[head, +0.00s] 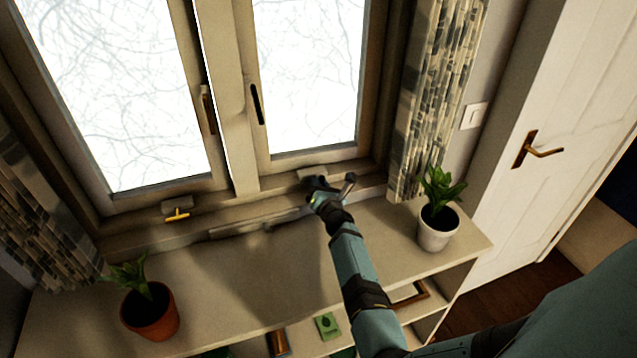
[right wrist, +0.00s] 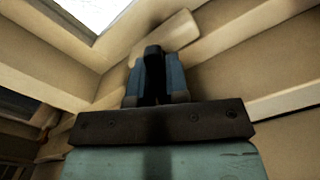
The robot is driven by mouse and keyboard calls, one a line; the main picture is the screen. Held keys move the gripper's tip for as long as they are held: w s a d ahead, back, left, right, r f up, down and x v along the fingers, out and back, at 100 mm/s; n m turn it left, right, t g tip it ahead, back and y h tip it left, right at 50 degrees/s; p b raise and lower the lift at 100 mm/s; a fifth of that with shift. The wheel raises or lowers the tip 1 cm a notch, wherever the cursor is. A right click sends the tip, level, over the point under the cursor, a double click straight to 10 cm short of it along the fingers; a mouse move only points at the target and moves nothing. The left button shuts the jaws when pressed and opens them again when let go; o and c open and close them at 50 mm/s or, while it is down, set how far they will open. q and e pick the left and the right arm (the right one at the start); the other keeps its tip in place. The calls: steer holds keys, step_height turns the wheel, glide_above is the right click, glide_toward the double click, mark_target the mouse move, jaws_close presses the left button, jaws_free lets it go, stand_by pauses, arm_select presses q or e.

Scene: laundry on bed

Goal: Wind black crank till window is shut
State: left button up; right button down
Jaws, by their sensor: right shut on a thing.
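The right window (head: 308,75) has a beige crank housing (head: 313,173) on its lower frame. My right gripper (head: 322,190) is at this housing, just above the sill. In the right wrist view its blue fingers (right wrist: 155,85) are shut on the black crank (right wrist: 153,62), which shows as a dark piece between them. Most of the crank is hidden by the gripper in the head view. The right window looks close to its frame; I cannot tell whether it is fully shut. My left gripper is not in view.
The left window (head: 115,90) has a yellow crank (head: 177,215); a bright strip shows along its right edge. A plant in a white pot (head: 437,228) stands right of my arm, and one in a terracotta pot (head: 150,312) at left. The shelf top (head: 215,285) between is mostly clear.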

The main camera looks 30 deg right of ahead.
steer(key=m+p, duration=0.1)
steer(key=m, duration=0.2)
steer(key=shift+m, duration=0.4)
steer(key=m+p, duration=0.1)
steer(key=m, duration=0.1)
steer(key=shift+m, duration=0.4)
steer(key=shift+m+p, duration=0.45)
steer(key=shift+m, duration=0.05)
steer(key=c, duration=1.1)
jaws_free()
